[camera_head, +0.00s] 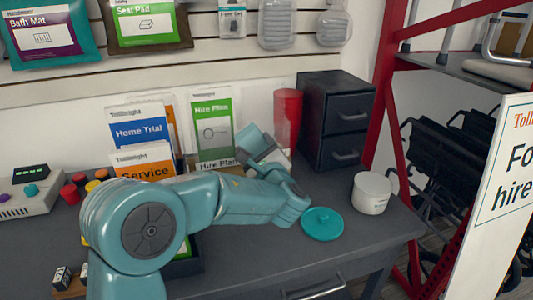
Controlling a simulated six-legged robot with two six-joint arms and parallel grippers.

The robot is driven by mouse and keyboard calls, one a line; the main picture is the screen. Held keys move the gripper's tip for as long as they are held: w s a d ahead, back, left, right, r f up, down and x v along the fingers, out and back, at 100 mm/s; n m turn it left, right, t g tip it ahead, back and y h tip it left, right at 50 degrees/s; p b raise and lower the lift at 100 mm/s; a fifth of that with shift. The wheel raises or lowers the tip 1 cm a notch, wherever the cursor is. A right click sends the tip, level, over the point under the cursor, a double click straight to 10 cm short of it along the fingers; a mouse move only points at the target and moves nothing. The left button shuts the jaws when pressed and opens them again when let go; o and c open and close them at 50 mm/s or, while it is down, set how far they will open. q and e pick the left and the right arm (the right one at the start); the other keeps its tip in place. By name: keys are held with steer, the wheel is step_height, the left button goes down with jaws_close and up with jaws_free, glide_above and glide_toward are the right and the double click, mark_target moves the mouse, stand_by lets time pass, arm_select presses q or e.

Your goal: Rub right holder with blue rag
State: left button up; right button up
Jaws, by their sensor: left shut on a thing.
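The right holder (214,163) stands at the back of the desk with green and white "Hire Plan" leaflets in it. My left arm reaches across the desk from the lower left. Its gripper (263,150) is at the right side of the right holder, shut on a pale blue piece that looks like the blue rag (254,138). Most of the rag and the fingertips are hard to make out, and I cannot tell whether the rag touches the holder. My right gripper is not in view.
A left holder with "Home Trial" leaflets (137,127) stands beside it. A red cup (288,115) and a dark drawer unit (336,118) are behind the gripper. A white tub (371,192) and a teal lid (322,223) lie right. The desk front (250,262) is clear.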

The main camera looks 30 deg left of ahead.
arm_select(q)
steer(key=shift+s+a, duration=0.2)
steer(key=shift+a, duration=0.05)
steer(key=shift+s+d+f, duration=0.1)
steer(key=shift+s+d, duration=0.15)
steer(key=shift+b+v, duration=0.95)
steer(key=shift+v, duration=1.65)
steer(key=shift+d, duration=0.2)
steer(key=b+v, duration=0.1)
steer(key=v, duration=0.1)
steer(key=shift+s+d, duration=0.25)
steer(key=shift+s, duration=0.05)
